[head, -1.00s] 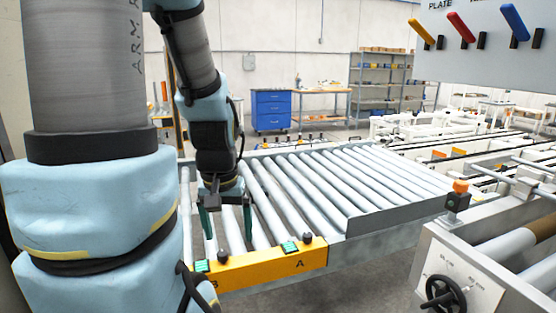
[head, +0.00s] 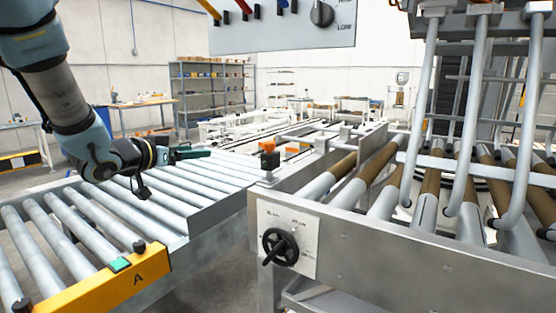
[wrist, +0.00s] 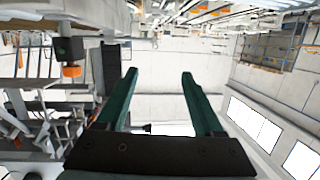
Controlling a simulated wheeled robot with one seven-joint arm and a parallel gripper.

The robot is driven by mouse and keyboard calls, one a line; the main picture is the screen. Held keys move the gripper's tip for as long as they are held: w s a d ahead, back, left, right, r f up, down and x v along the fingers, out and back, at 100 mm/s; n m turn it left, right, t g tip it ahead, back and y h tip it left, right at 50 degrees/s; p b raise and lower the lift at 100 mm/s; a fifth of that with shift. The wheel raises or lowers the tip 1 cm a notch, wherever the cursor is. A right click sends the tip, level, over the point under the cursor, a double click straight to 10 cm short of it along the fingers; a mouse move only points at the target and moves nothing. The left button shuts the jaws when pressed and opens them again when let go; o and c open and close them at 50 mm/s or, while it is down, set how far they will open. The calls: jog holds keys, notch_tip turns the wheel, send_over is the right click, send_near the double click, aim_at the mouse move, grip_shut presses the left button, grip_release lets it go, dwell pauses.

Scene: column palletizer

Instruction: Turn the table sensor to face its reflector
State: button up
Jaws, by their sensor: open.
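A small black block with an orange cap (head: 268,157), which looks like the table sensor, stands on the near left corner of the grey machine frame. It also shows in the wrist view (wrist: 70,50), upper left, outside the span of the fingers. I cannot tell which way its face points. My gripper (head: 195,153) is to its left in the head view, above the roller conveyor, with green fingers pointing right towards it. In the wrist view the two fingers (wrist: 163,92) are apart with nothing between them. I cannot make out the reflector for certain.
A roller conveyor (head: 75,225) with a yellow bar (head: 138,280) marked A lies at left. A black handwheel (head: 281,246) sits on the frame's front plate. Bent grey bars (head: 470,110) stand over the rollers at right. A lever panel (head: 290,35) hangs above.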

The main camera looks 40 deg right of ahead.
aim_at(264, 146)
jog(key=s+d+m+g+h, duration=0.1)
jog(key=s+d+g, duration=0.1)
jog(key=s, duration=0.1)
jog(key=s+d+r+m+g+h, duration=0.1)
jog(key=s+d+m+g, duration=0.1)
jog(key=s+d+g, duration=0.1)
jog(key=s+d+m+g+h+b, duration=0.1)
jog(key=s+d+m+g, duration=0.1)
jog(key=s, duration=0.3)
jog(key=shift+s+d+r+g, duration=0.15)
jog(key=shift+d+g, duration=0.15)
jog(key=shift+g, duration=0.4)
jog(key=d, duration=0.3)
jog(key=d+p, duration=0.1)
jog(key=d, duration=0.2)
jog(key=s+d+p, duration=0.1)
jog(key=d, duration=0.3)
jog(key=shift+s, duration=0.1)
grip_shut()
